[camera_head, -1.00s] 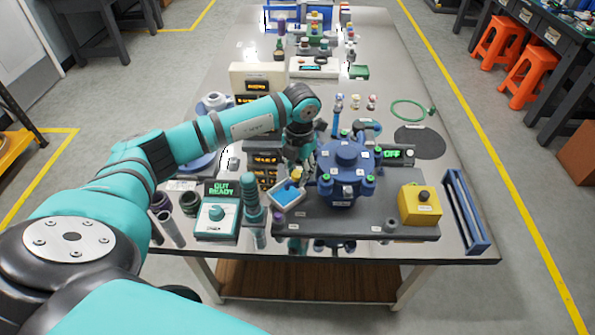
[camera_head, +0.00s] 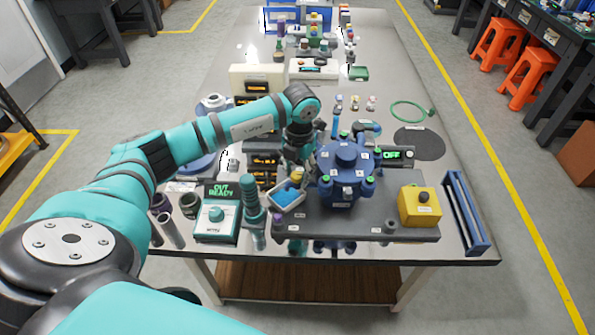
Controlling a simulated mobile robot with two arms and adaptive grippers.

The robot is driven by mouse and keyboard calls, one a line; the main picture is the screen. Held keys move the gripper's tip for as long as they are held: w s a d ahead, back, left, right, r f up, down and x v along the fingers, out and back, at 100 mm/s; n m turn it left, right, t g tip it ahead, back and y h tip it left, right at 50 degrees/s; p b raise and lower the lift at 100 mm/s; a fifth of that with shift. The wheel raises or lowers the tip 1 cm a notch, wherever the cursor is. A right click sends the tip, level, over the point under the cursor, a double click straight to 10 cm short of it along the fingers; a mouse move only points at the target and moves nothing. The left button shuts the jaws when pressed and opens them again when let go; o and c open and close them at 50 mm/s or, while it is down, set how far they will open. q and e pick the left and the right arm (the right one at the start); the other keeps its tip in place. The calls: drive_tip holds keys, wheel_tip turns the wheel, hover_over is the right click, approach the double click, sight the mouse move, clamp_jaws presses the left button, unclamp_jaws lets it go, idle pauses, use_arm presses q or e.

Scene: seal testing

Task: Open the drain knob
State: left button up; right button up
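A blue round vessel (camera_head: 346,160) stands on a dark base plate (camera_head: 390,230) near the front of the table. Several green-topped knobs sit around it, one at its left front (camera_head: 324,181) and one at its right (camera_head: 369,181). Their labels are too small to read, so I cannot tell which is the drain knob. My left gripper (camera_head: 297,172) points down just left of the vessel, close to the left knob and above a small tray. Its fingers are small and partly hidden, so its opening and any contact are unclear. My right gripper is out of view.
The small white tray (camera_head: 277,208) with blue contents lies left of the vessel. A teal control box (camera_head: 216,229) stands farther left. A yellow button box (camera_head: 420,206) and a blue rack (camera_head: 466,212) stand right.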

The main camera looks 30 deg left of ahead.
sight(299, 175)
use_arm(q)
wheel_tip(299, 175, up, 12)
drive_tip(key=shift+d, duration=0.2)
idle(1.5)
